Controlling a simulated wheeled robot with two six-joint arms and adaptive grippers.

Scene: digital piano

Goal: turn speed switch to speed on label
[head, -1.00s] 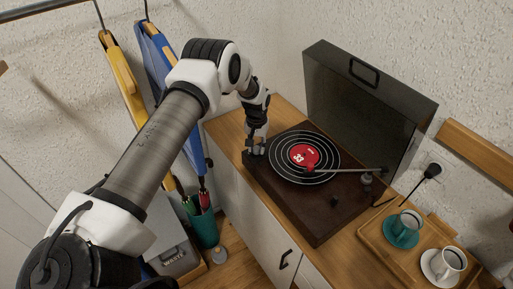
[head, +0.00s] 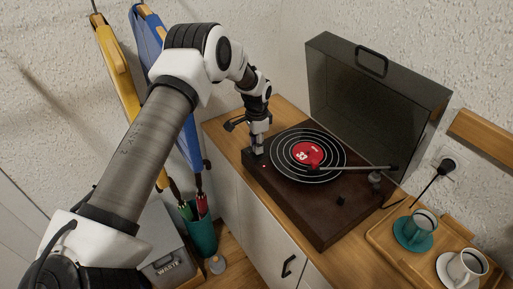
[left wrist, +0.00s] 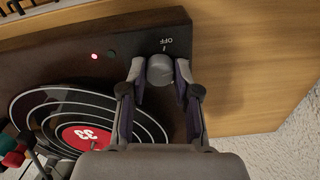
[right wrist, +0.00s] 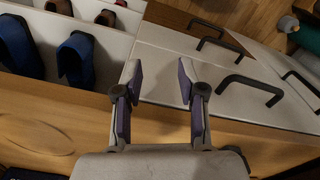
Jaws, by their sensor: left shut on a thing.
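The record player (head: 310,215) stands on the wooden cabinet top with its lid raised. A black record (head: 290,165) lies on it, with a red label (head: 309,153) reading 33. A red light (left wrist: 95,55) glows near this knob. A small dark knob (head: 341,201) stands at the player's front right; its markings are unreadable. My right gripper (right wrist: 160,82) is open and empty.
The tonearm (head: 355,168) reaches over the record. A tray (head: 385,240) with a teal cup (head: 418,226) and a white cup (head: 465,265) is at the right. The raised lid (head: 375,95) stands behind the player. Cabinet handles (right wrist: 250,88) show below my right gripper.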

